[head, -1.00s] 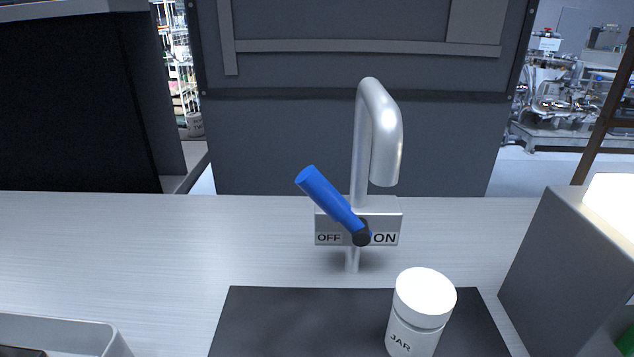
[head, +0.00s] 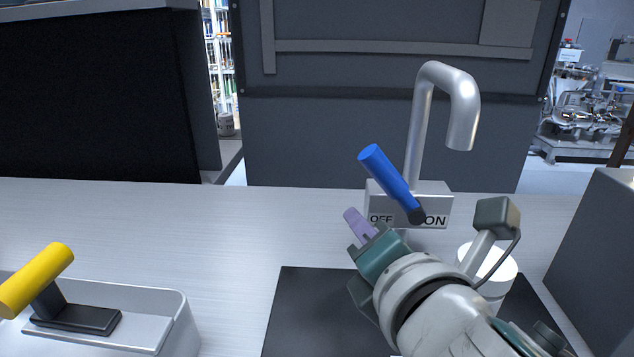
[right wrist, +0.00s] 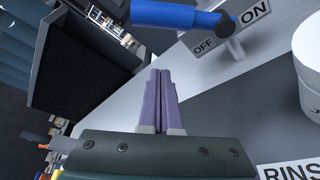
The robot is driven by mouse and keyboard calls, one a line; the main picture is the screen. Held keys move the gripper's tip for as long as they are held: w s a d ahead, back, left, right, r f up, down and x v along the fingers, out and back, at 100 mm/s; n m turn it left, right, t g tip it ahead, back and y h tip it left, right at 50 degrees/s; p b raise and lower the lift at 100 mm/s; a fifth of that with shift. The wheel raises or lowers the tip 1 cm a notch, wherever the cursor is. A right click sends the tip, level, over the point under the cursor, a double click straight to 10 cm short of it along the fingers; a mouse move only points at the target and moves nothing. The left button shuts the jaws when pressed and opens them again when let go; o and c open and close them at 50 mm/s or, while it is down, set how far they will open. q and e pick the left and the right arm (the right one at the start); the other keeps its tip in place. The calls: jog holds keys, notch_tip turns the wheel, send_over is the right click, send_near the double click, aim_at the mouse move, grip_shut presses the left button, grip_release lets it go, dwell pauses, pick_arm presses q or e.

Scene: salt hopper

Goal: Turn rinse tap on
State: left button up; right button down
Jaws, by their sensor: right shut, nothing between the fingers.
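The rinse tap (head: 418,130) is a grey metal spout on a block marked OFF on the left and ON on the right. Its blue lever (head: 385,172) tilts up and left, toward the OFF side, from a dark pivot. The lever also shows at the top of the right wrist view (right wrist: 175,15). My right gripper (head: 353,219) is shut and empty, with purple fingers, just below and left of the lever, apart from it. Its fingers also show in the right wrist view (right wrist: 159,75). My left gripper is not in view.
A white jar (head: 490,265) stands on the dark mat (head: 300,300), partly hidden behind my right arm. A grey tray (head: 175,320) with a yellow-handled tool (head: 38,280) is at lower left. A grey box (head: 600,260) stands at right. The counter left of the tap is clear.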

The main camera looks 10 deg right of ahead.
aim_at(394, 185)
jog(key=w+d, duration=0.1)
jog(key=w+d+r+p, duration=0.1)
jog(key=w+d+p, duration=0.1)
jog(key=w, duration=0.1)
jog(key=shift+r, duration=0.3)
dwell(0.3)
